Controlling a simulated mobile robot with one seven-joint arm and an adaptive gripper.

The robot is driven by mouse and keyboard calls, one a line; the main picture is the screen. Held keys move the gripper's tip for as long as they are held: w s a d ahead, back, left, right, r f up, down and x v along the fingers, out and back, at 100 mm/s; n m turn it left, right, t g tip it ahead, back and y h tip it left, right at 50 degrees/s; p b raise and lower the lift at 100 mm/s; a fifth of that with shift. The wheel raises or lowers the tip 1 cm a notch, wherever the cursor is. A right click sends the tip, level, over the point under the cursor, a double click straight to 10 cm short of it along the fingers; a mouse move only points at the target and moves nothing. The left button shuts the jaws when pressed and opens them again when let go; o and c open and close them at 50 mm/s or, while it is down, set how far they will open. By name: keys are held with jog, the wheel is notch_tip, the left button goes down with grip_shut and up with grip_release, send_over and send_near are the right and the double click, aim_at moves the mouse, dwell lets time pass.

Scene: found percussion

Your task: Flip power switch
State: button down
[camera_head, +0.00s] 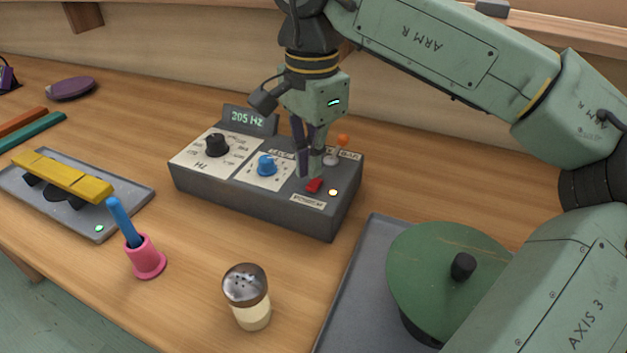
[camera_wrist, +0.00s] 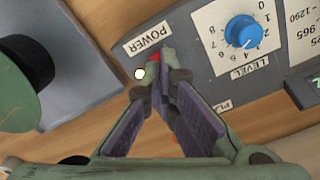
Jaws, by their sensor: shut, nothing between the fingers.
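The red power switch (camera_head: 314,186) is on the right front of a grey control box (camera_head: 250,208), beside the POWER label (camera_head: 308,201). A small lamp (camera_head: 333,192) next to it glows pale. The display (camera_head: 249,121) is lit and reads 205 Hz. My gripper (camera_head: 309,174) is shut and empty, pointing down at the switch. In the wrist view, its fingertips (camera_wrist: 161,62) partly cover the red switch (camera_wrist: 154,56). I cannot tell whether they touch it.
A salt shaker (camera_head: 247,295) and a pink cup (camera_head: 145,257) stand in front. A green cymbal-like disc (camera_head: 430,265) is at the right.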

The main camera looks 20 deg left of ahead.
aim_at(312, 185)
jog(key=shift+f+b, duration=0.9)
jog(key=shift+f, duration=0.45)
dwell(0.8)
jog(key=shift+r, duration=0.1)
notch_tip(312, 185, up, 7)
jog(key=p, duration=0.6)
dwell(0.6)
